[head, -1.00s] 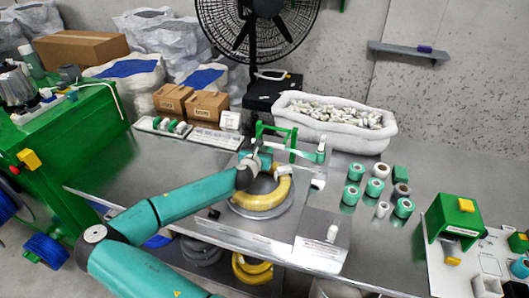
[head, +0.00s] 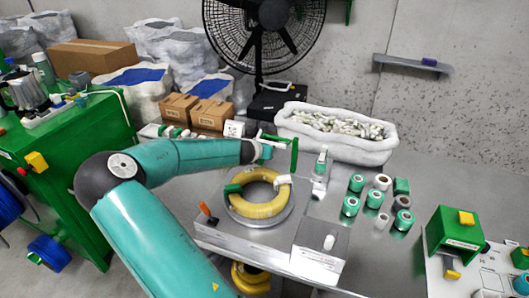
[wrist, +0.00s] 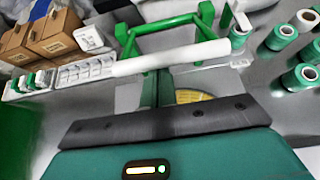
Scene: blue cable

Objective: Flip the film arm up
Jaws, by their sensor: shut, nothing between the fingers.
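The film arm is a green frame (head: 294,152) with a white roll (wrist: 172,58) across it. It stands at the back of the round coil station, partly hidden by my gripper in the head view. The wrist view shows the green frame (wrist: 165,28) just beyond the roll. My gripper (head: 266,151) is shut and empty at the frame's left side in the head view. In the wrist view its fingers (wrist: 157,90) point at the roll; I cannot tell whether they touch it. A yellow coil (head: 258,210) lies on the station, with green and white patches on it.
A metal block with a white knob (head: 329,243) stands front right of the coil. Green and white tape rolls (head: 351,205) stand to the right. A white bin of pale parts (head: 335,145) and cartons (head: 210,114) are behind. An orange-handled tool (head: 207,213) is left of the coil.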

